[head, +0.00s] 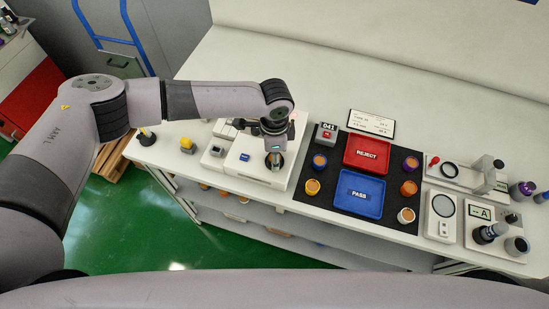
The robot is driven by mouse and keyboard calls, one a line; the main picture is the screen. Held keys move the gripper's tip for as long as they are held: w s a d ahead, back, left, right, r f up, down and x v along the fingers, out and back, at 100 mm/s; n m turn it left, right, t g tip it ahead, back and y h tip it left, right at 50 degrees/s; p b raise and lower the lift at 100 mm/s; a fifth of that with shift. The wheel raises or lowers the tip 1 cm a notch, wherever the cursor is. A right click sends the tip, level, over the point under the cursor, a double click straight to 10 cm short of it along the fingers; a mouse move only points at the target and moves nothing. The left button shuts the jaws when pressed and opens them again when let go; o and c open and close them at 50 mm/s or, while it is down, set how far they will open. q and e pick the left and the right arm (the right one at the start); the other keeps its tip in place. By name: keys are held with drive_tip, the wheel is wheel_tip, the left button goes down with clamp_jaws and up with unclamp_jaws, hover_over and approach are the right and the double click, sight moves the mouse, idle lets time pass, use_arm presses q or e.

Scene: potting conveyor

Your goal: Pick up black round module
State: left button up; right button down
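My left gripper (274,159) points down over the white machine (251,165) left of the black mat. Its fingers are small and partly hidden by the wrist, so I cannot tell whether they are open or hold anything. I cannot clearly pick out a black round module; one under the gripper would be hidden. A dark grey round piece (516,246) stands at the bench's far right, well away from the gripper. My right gripper is not in view.
The red REJECT tray (367,153) and blue PASS tray (359,194) lie on the black mat (334,207). Inspection devices (442,217) stand to the right. Bare bench (330,80) lies behind.

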use_arm(q)
drive_tip(key=c, duration=0.9)
drive_tip(key=shift+r, duration=0.1)
